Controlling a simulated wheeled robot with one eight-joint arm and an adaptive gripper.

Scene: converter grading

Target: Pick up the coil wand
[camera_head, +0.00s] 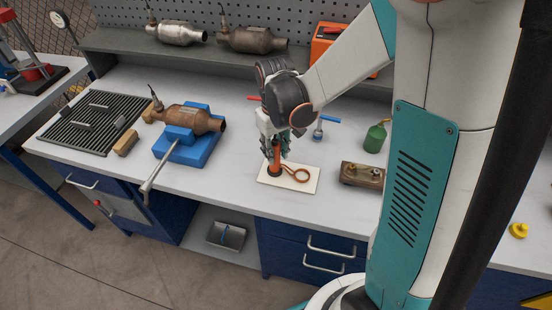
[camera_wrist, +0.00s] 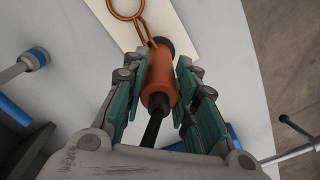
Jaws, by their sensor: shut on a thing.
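The coil wand (camera_head: 301,175) has an orange handle, a black end and a copper-coloured loop. In the head view its loop shows over a cream board (camera_head: 275,180) on the bench, with the handle upright below my gripper (camera_head: 274,145). In the wrist view the wand's orange handle (camera_wrist: 160,75) lies between the teal finger pads of my gripper (camera_wrist: 160,85), which is shut on it. The loop (camera_wrist: 126,8) shows at the top over the board (camera_wrist: 192,25). I cannot tell whether the wand still touches the board.
A blue cradle (camera_head: 190,150) holds a rusty converter (camera_head: 190,119) to the left, near a black grate (camera_head: 92,122). A green bottle (camera_head: 375,138) and a brown metal block (camera_head: 362,175) stand to the right. Two converters (camera_head: 178,33) lie on the back shelf.

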